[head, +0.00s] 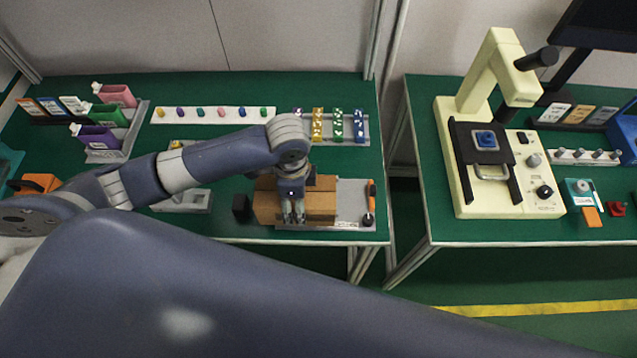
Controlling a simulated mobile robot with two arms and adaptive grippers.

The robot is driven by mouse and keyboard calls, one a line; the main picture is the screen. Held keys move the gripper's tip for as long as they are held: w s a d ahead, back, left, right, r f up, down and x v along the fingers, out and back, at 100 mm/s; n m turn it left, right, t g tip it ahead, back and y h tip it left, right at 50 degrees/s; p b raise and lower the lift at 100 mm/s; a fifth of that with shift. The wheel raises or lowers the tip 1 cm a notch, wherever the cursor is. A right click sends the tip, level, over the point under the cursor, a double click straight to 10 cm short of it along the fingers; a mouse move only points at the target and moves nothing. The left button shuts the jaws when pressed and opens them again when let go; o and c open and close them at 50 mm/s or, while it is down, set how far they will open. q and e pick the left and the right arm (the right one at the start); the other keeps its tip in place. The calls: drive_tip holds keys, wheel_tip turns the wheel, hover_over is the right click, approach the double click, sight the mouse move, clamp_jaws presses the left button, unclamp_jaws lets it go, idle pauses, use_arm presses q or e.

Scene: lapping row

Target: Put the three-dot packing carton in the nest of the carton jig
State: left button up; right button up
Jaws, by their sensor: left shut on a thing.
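A brown packing carton (321,203) is at the front of the left green table, on or just above a light grey plate that looks like the carton jig (351,195). My left gripper (293,217) points down over the carton and is shut on it. The gripper and wrist cover the carton's middle, so I cannot tell whether the brown surfaces on both sides are one box. No dots can be made out. The nest is hidden, and I cannot tell whether the carton is seated. My right gripper is out of view.
An orange-handled part (370,198) stands at the jig's right edge. A small black block (240,206) and a grey fixture (190,203) are to the left. A white strip (213,115) with coloured pieces lies behind. A gap separates the right table, with a cream machine (455,160).

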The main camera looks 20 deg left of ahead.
sight(318, 179)
use_arm(q)
drive_tip(key=w, duration=0.1)
drive_tip(key=w+d, duration=0.1)
drive_tip(key=w, duration=0.1)
drive_tip(key=w+d, duration=0.1)
drive_tip(key=shift+w+d+f+p, duration=0.1)
drive_tip(key=shift+w+p, duration=0.3)
drive_tip(key=shift+w+d+f, duration=0.15)
drive_tip(key=shift+w+d, duration=0.05)
drive_tip(key=shift+w, duration=0.35)
drive_tip(key=shift+w+d, duration=0.25)
drive_tip(key=shift+w, duration=0.3)
wheel_tip(318, 179, down, 3)
drive_tip(key=shift+s+r+p, duration=0.1)
drive_tip(key=shift+s+p, duration=0.05)
drive_tip(key=shift+p, duration=0.45)
drive_tip(key=shift+f, duration=0.45)
drive_tip(key=shift+a, duration=0.1)
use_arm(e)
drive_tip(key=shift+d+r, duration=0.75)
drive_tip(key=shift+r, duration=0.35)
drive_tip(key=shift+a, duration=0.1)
use_arm(q)
drive_tip(key=o, duration=1.1)
drive_tip(key=shift+f, duration=0.1)
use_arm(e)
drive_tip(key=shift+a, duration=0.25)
